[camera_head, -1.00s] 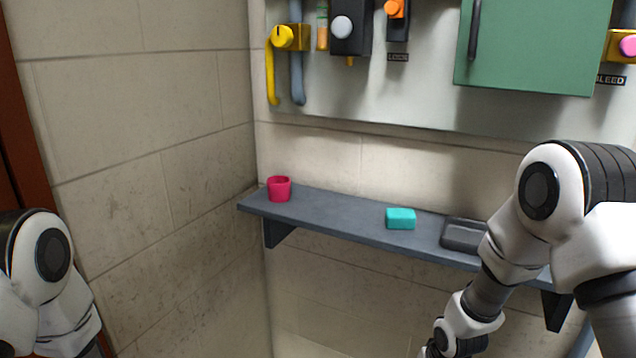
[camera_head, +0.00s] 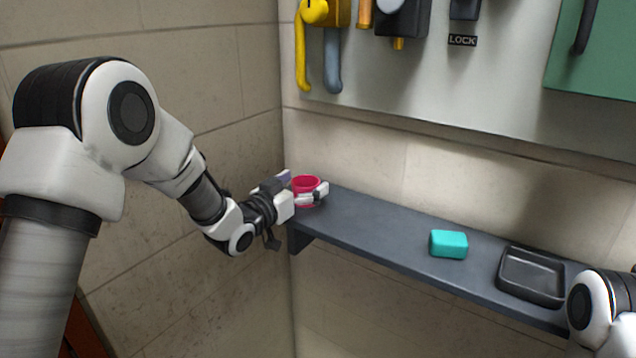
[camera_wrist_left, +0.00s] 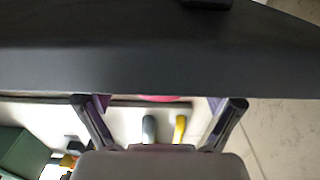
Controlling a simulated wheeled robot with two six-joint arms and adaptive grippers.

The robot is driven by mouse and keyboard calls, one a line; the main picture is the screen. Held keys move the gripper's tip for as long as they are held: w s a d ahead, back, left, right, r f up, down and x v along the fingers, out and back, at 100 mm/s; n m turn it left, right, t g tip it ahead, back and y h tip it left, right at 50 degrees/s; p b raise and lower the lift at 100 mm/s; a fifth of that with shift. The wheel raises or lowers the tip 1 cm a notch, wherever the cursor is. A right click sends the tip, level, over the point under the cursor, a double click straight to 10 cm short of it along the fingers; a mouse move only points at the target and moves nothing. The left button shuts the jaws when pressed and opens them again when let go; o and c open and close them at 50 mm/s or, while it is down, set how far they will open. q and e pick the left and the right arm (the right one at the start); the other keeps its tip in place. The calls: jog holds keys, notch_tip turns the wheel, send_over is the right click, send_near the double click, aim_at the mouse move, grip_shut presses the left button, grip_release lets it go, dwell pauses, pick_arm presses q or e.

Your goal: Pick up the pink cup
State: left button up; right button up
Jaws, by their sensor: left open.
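The pink cup (camera_head: 306,183) stands upright at the left end of the grey shelf (camera_head: 390,226). My left gripper (camera_head: 304,187) is open at the cup, with one finger showing in front of it and the other at its left. In the left wrist view the open fingers (camera_wrist_left: 160,102) are spread wide, and only a thin pink strip of the cup (camera_wrist_left: 158,98) shows between them below the dark shelf edge. Whether the fingers touch the cup cannot be told. My right gripper is out of view; only part of that arm shows at the lower right.
A teal block (camera_head: 448,244) and a black tray (camera_head: 530,277) lie on the shelf to the right. The shelf between cup and block is clear. A block wall (camera_head: 215,140) stands close at left. A panel with a yellow handle (camera_head: 301,60) hangs above.

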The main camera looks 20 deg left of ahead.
pick_arm(q)
jog(key=shift+w+d+f, duration=0.15)
jog(key=shift+w+d, duration=0.05)
jog(key=shift+w, duration=0.25)
jog(key=shift+w+d+f, duration=0.15)
jog(key=shift+w, duration=0.3)
jog(key=shift+s+a+r, duration=0.1)
jog(key=shift+s, duration=0.15)
jog(key=shift+s+a+r, duration=0.15)
jog(key=shift+s+r, duration=0.05)
jog(key=shift+s, duration=0.15)
jog(key=c, duration=0.5)
jog(key=shift+s+r, duration=0.1)
jog(key=shift+s, duration=0.1)
jog(key=c, duration=0.5)
jog(key=shift+c, duration=1.2)
jog(key=shift+w, duration=0.25)
